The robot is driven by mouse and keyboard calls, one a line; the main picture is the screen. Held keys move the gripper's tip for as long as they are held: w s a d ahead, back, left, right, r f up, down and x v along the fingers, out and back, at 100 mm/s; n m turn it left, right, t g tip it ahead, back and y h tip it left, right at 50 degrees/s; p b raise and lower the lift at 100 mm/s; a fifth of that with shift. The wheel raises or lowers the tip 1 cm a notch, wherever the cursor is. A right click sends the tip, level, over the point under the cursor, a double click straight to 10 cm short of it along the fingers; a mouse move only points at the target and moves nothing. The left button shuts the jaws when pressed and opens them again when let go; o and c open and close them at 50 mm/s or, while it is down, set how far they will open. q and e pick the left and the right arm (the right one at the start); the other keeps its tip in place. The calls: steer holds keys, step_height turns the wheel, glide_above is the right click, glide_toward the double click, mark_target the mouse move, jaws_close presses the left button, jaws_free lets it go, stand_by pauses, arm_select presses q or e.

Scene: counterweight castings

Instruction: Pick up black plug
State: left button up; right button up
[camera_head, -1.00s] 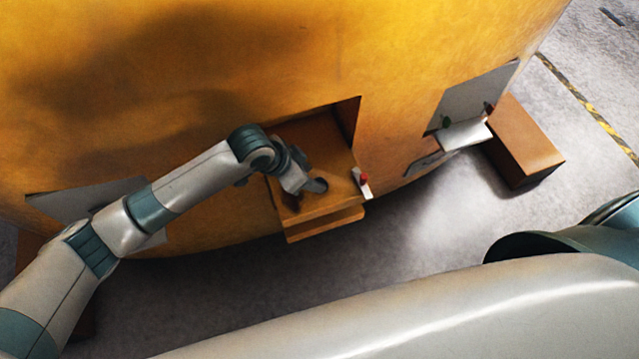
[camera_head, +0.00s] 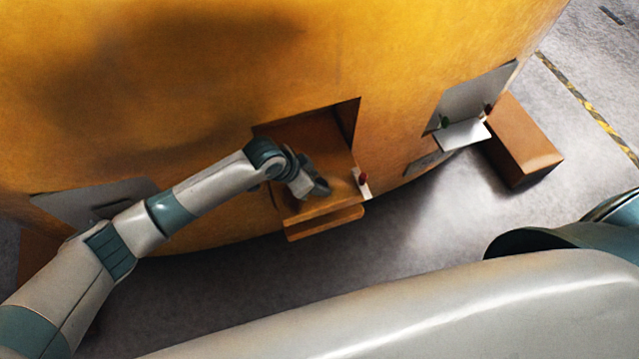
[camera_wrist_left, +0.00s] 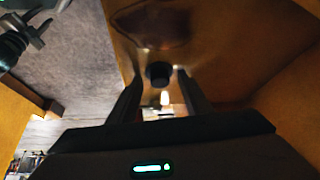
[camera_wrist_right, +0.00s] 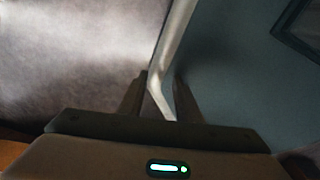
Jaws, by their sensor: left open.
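The black plug (camera_wrist_left: 158,74) shows in the left wrist view as a short dark round piece on the brown-orange surface of the recess. It lies in line with the gap between the fingertips of my left gripper (camera_wrist_left: 160,80). The fingers are open, one on each side of it in the picture; I cannot tell how far apart in depth they are. In the head view my left gripper (camera_head: 318,188) is inside the recess, and the plug is hidden there. My right gripper (camera_wrist_right: 162,80) has its fingers apart, with a pale edge of a large body behind them.
The recess (camera_head: 340,135) opens in a large yellow casting (camera_head: 200,60), with an orange ledge (camera_head: 325,222) below. A red knob (camera_head: 363,179) on a white plate stands at its right edge. A white shelf (camera_head: 463,134) and brown block (camera_head: 522,145) are farther right.

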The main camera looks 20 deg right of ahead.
arm_select(q)
steer(key=c, duration=0.8)
steer(key=shift+c, duration=0.3)
arm_select(e)
steer(key=shift+s, duration=0.15)
arm_select(q)
steer(key=shift+r, duration=0.1)
